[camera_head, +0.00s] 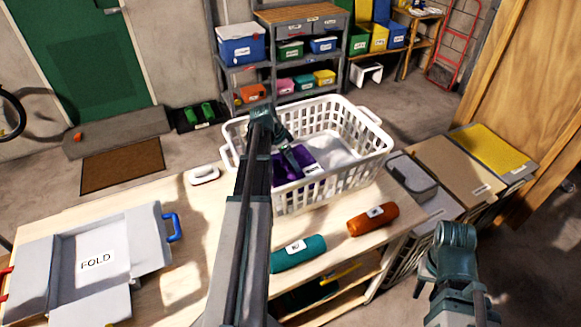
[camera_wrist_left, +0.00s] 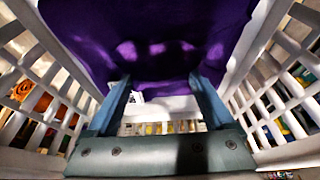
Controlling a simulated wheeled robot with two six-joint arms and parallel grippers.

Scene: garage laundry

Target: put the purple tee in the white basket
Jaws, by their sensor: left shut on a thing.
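The white basket (camera_head: 338,178) stands on the wooden table, with its slatted walls on both sides in the left wrist view (camera_wrist_left: 262,100). The purple tee (camera_head: 263,172) is bunched inside the basket's left part, and it fills the top of the left wrist view (camera_wrist_left: 150,45). My left gripper (camera_head: 292,157) reaches down inside the basket and is shut on the tee; its fingers show in the wrist view (camera_wrist_left: 163,100). White cloth (camera_head: 330,150) lies beside the tee. My right gripper (camera_head: 455,240) is right of the table, away from the basket; its finger opening is unclear.
A teal roll (camera_head: 298,254) and an orange roll (camera_head: 372,219) lie in front of the basket. A grey folding board (camera_head: 95,245) lies at the table's left. A small white object (camera_head: 204,175) sits left of the basket. Shelves with bins (camera_head: 290,60) stand behind.

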